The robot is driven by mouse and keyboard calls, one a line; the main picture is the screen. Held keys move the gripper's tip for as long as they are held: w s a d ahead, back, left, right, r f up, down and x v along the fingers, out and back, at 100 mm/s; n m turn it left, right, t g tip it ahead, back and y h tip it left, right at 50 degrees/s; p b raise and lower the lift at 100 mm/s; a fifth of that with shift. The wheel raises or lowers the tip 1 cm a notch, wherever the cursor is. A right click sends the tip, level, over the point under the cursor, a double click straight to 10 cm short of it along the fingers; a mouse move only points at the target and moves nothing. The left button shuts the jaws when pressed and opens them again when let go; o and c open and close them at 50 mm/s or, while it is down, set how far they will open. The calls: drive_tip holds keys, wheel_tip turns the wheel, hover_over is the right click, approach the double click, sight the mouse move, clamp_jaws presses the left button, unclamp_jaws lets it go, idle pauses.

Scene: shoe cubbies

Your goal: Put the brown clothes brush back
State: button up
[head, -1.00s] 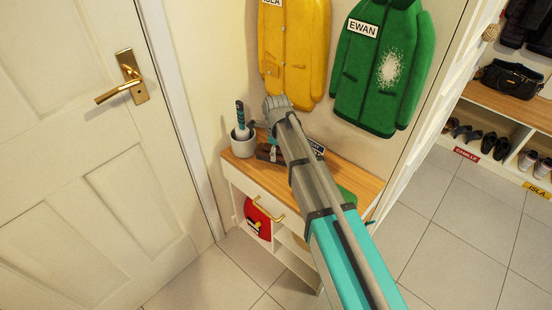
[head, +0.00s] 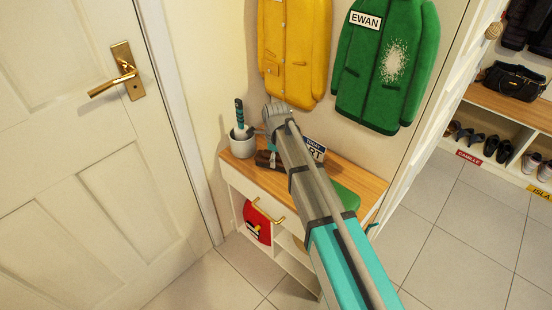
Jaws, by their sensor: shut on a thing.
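My wrist and arm cover part of the gripper and the brush's right side. I cannot tell whether the brush touches the top or is just above it.
A grey pot (head: 243,149) with a teal-handled tool stands at the top's left end. A lettered sign (head: 316,151) and a green item (head: 346,196) lie behind and right of my arm. Yellow (head: 293,50) and green (head: 385,70) coats hang above.

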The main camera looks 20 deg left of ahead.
sight(276, 154)
drive_tip(key=o, duration=0.9)
wheel_tip(276, 154, up, 12)
drive_tip(key=p, duration=1.2)
idle(0.5)
